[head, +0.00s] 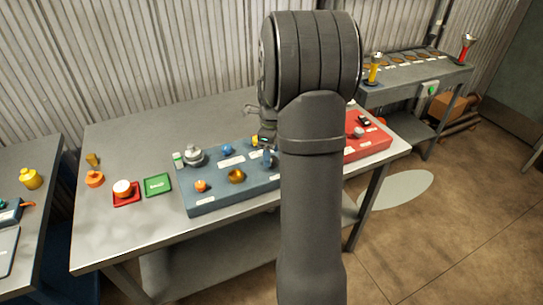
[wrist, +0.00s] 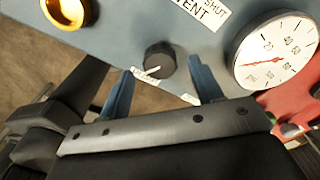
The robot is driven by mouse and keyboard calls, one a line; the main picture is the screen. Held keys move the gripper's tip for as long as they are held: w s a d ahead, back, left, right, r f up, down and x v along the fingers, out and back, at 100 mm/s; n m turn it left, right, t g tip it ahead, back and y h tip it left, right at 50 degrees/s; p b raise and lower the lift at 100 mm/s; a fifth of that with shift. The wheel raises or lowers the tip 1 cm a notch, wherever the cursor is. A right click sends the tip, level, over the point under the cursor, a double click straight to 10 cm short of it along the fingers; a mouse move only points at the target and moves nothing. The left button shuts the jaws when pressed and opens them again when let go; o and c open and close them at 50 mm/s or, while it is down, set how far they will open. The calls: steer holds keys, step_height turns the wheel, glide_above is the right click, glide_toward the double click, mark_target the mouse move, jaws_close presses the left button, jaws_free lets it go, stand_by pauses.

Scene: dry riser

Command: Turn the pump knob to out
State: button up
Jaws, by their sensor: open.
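A dark round knob (wrist: 160,60) with a white pointer mark sits on the blue panel (wrist: 120,30) in the wrist view. Its mark lies at the knob's lower left side. I cannot read a pump label on it; a white label (wrist: 187,98) below is mostly hidden. My gripper (wrist: 157,90) is open, with one blue finger to each side of the knob and a gap to it. In the head view my gripper (head: 266,150) is over the right part of the blue panel (head: 215,204), and my arm hides the knob.
A white gauge (wrist: 276,50) stands close right of the knob. A brass ring (wrist: 66,12) is at upper left, and a label reading SHUT and partly VENT (wrist: 203,10) is above. The red panel (head: 365,148) adjoins on the right. Bare table (head: 130,130) lies behind left.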

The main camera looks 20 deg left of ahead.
steer(key=shift+f, duration=1)
steer(key=shift+c, duration=0.2)
steer(key=c, duration=0.9)
steer(key=shift+c, duration=0.2)
